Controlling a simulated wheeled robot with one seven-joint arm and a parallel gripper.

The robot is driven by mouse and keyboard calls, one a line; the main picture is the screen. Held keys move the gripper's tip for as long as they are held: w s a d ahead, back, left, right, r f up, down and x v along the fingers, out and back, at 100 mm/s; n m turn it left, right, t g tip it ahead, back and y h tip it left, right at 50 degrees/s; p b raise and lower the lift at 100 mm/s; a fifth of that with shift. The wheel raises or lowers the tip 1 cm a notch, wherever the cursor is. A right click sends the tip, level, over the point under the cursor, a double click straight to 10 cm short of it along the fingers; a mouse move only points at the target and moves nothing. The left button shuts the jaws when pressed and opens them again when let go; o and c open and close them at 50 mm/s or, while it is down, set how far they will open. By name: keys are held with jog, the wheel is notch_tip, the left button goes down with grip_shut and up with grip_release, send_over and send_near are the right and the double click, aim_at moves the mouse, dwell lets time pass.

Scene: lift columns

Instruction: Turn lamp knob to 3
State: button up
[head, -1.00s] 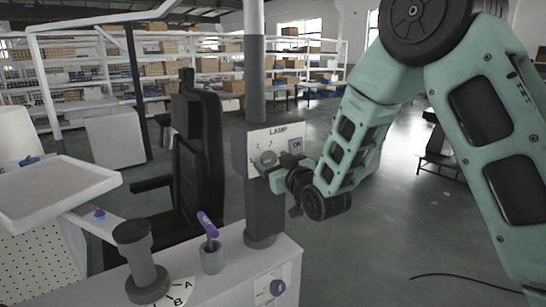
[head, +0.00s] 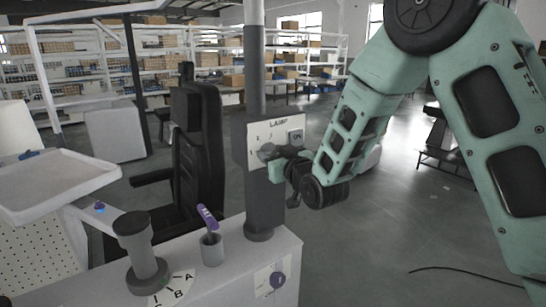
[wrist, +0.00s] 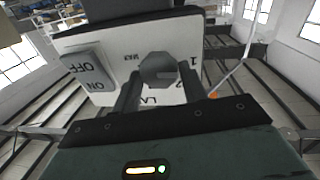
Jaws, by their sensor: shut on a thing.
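The lamp panel (head: 291,133) is a white plate marked LAMP on a grey box on the column, with numbers and an ON/OFF rocker switch (wrist: 84,72). The round grey lamp knob (wrist: 158,70) sits in the middle of the plate in the wrist view. It also shows at the panel's lower left in the head view (head: 267,152). My gripper (wrist: 157,88) is at the panel with one finger on each side of the knob, shut on it. The number 1 shows right of the knob in the wrist view. The knob's pointer is not clear, so its setting cannot be told.
A black chair (head: 198,150) stands behind. The floor at right is mostly clear.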

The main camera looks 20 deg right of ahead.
jog(key=m+b, duration=0.2)
jog(key=m, duration=0.1)
jog(key=shift+d+f+b, duration=0.1)
jog(key=shift+b, duration=0.25)
jog(key=m+b, duration=0.2)
jog(key=m, duration=0.1)
jog(key=shift+m+g, duration=0.3)
jog(key=shift+g, duration=0.1)
jog(key=m, duration=0.1)
jog(key=m+b, duration=0.1)
jog(key=m, duration=0.1)
jog(key=shift+d+r+b, duration=0.15)
jog(key=shift+r+b, duration=0.05)
jog(key=shift+b, duration=0.1)
jog(key=m, duration=0.2)
jog(key=shift+m+g+y, duration=0.3)
jog(key=shift+m+y, duration=0.1)
jog(key=m+p, duration=0.1)
jog(key=m, duration=0.4)
jog(key=shift+w+d+y+p, duration=0.1)
jog(key=shift+d+y+p, duration=0.05)
jog(key=shift+y+p, duration=0.2)
jog(key=shift+f+m+y+p, duration=0.1)
jog(key=shift+m+y+p, duration=0.25)
jog(key=shift+m+p, duration=1.15)
jog(key=shift+m+b, duration=0.4)
jog(key=shift+m, duration=0.1)
